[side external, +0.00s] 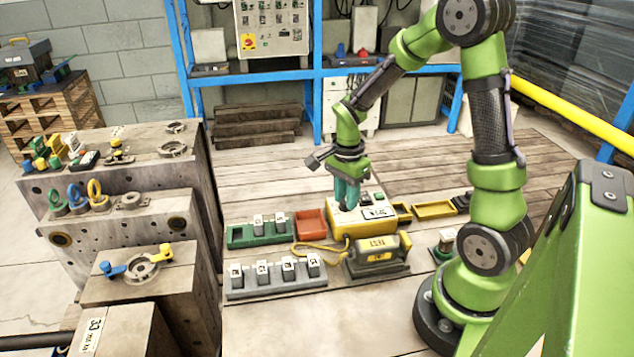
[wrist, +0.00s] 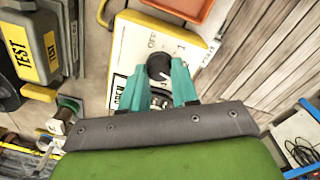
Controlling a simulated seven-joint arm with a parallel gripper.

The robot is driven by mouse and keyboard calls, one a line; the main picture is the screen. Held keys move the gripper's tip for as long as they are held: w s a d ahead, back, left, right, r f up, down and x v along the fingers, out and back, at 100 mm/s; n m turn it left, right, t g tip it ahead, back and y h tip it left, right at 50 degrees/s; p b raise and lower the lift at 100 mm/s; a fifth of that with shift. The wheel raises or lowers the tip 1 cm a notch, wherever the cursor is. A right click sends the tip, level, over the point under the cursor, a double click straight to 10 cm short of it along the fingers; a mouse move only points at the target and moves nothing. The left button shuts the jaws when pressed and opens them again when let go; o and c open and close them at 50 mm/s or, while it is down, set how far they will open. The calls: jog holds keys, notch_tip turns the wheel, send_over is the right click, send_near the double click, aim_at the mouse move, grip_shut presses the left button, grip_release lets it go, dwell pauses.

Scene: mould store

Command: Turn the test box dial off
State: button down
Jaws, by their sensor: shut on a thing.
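The test box (side external: 364,228) is a white-topped box with yellow sides on the wooden table. Its white top (wrist: 140,45) also shows in the wrist view, with partly readable print around a round black dial (wrist: 159,67). My gripper (side external: 346,203) points down over the left part of the box, with teal fingers. In the wrist view my gripper (wrist: 160,80) has a fingertip on each side of the dial and is shut on it. The fingers hide the dial in the side view, and its exact setting is too small to tell.
A grey-and-yellow TEST unit (side external: 378,257) with a yellow cable stands in front of the box. A red tray (side external: 310,224), a green rack (side external: 257,236) and a grey rack (side external: 278,283) lie to the left. A yellow tray (side external: 434,209) is to the right. Bare planks lie behind.

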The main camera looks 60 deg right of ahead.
jog(key=n, duration=1.6)
jog(key=shift+n, duration=0.4)
jog(key=n, duration=0.6)
jog(key=shift+r, duration=0.1)
jog(key=shift+a, duration=0.1)
jog(key=c, duration=0.8)
grip_release()
jog(key=shift+c, duration=0.2)
